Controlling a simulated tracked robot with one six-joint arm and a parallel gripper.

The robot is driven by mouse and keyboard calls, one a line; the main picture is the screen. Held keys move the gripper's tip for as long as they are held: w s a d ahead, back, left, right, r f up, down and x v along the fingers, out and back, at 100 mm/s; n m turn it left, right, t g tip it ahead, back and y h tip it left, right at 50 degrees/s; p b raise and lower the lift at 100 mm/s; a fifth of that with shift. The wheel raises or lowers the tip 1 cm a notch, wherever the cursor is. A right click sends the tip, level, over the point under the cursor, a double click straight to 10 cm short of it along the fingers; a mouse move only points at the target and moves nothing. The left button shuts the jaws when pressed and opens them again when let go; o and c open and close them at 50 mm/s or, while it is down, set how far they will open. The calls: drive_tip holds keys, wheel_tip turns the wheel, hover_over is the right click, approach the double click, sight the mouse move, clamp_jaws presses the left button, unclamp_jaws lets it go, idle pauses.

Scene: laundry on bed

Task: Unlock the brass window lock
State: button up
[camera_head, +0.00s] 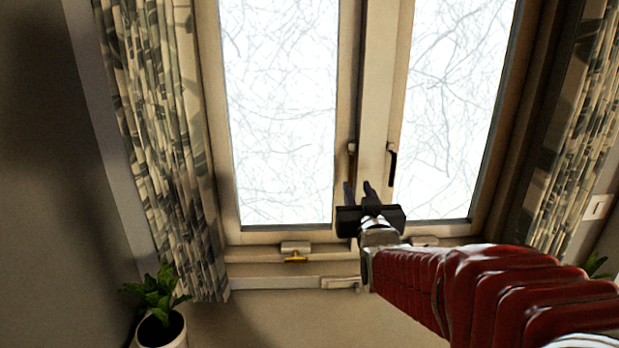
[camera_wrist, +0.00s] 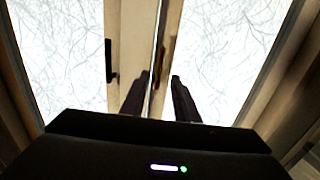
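The brass window lock (camera_head: 296,259) is a small gold-coloured piece on a pale mount at the bottom of the left window frame. It is not visible in the wrist view. My gripper (camera_head: 358,187) is up and to the right of the lock, in front of the central window posts and apart from the lock. Its two dark fingers stand apart with nothing between them. The wrist view also shows my gripper (camera_wrist: 158,79) open, pointing at the seam between the two window panels.
A brown handle (camera_head: 351,162) and a dark handle (camera_head: 392,166) sit on the central posts. Patterned curtains (camera_head: 160,130) hang at both sides. A potted plant (camera_head: 157,300) stands at lower left. A pale fitting (camera_head: 340,283) is on the sill. My red arm covers the lower right.

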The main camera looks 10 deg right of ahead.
sight(350, 174)
drive_tip(key=shift+x, duration=3.5)
drive_tip(key=shift+a, duration=0.1)
drive_tip(key=shift+c, duration=0.5)
clamp_jaws()
drive_tip(key=shift+a, duration=0.1)
